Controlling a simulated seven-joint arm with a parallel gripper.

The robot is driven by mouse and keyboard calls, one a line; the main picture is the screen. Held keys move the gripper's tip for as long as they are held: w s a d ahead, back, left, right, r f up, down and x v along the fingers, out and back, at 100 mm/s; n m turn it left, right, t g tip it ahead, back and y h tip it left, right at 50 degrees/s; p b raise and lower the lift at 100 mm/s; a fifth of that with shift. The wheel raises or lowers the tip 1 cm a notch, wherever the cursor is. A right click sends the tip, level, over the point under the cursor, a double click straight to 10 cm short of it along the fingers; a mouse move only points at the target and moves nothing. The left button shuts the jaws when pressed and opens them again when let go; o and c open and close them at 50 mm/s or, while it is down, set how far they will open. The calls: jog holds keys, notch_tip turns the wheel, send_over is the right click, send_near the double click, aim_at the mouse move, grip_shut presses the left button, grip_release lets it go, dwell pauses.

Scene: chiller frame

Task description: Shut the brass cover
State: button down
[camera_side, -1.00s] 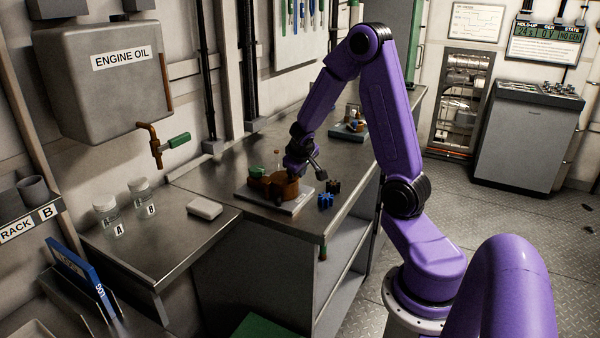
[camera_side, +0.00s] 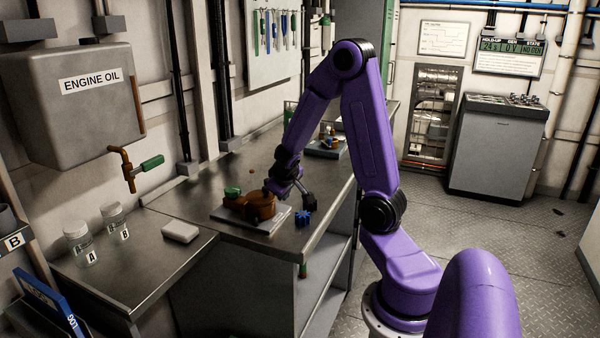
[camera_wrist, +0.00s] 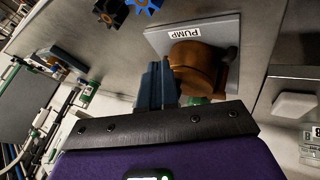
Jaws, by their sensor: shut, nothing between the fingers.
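The brass pump (camera_side: 261,206) sits on a light grey plate (camera_side: 226,217) on the steel bench. In the wrist view the pump's rounded brass cover (camera_wrist: 192,58) lies on or close over the body; I cannot tell whether it is fully seated. The plate there carries a PUMP label (camera_wrist: 184,33). My gripper (camera_wrist: 160,82) is shut and empty, its fingers just left of the brass part in the wrist view. I cannot tell whether they touch it. In the side view the fingertips are hard to make out beside the pump.
A blue toothed wheel (camera_side: 303,218) lies near the bench's front edge, with a dark one (camera_wrist: 108,11) beside it. A white block (camera_side: 180,232) and two jars (camera_side: 115,223) stand left on the lower bench. A blue-grey tray (camera_side: 328,147) with parts is further back.

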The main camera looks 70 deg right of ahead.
jog(key=shift+s+d+r, duration=0.55)
jog(key=shift+s+r, duration=2.4)
jog(key=shift+r, duration=1.05)
jog(key=a+f+n+y, duration=0.2)
jog(key=a+n+y, duration=0.35)
jog(key=a, duration=1.25)
jog(key=s+a+n+g+y, duration=0.1)
jog(key=s+a+n+g, duration=0.2)
jog(key=s+a+n, duration=0.6)
jog(key=s+a, duration=0.4)
jog(key=s, duration=0.2)
jog(key=shift+s+a+n+g, duration=0.2)
jog(key=shift+n+g, duration=0.1)
jog(key=shift+n, duration=0.05)
jog(key=shift+f, duration=0.1)
